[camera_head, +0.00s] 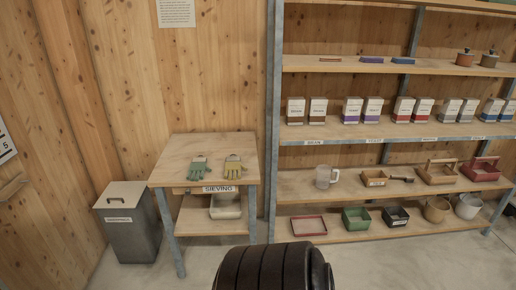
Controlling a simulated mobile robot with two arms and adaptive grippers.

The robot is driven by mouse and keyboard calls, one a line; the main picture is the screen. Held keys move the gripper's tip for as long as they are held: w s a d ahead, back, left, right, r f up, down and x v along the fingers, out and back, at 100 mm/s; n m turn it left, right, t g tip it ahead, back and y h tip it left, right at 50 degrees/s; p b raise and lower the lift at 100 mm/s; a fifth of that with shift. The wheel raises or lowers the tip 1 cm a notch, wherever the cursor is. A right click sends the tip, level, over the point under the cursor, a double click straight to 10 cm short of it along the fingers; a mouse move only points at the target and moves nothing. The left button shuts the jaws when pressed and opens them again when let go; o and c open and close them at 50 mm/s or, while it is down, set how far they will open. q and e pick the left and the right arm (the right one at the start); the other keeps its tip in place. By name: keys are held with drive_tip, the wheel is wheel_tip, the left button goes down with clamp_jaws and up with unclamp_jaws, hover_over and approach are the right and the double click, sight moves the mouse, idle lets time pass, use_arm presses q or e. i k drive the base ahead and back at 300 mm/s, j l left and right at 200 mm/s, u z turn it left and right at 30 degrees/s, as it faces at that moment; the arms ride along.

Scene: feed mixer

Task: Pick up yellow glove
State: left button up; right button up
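Neither of my grippers shows in the head view. A black ribbed rounded part, which I take to be mine, shows at the bottom middle.
A dark lidded bin (129,222) stands left of the table. A white container (225,207) sits on the table's lower shelf. A shelving unit (350,192) at right holds boxes, trays and pots. The floor (410,265) in front is clear.

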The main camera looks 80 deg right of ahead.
sight(233, 163)
drive_tip(key=z, duration=2.4)
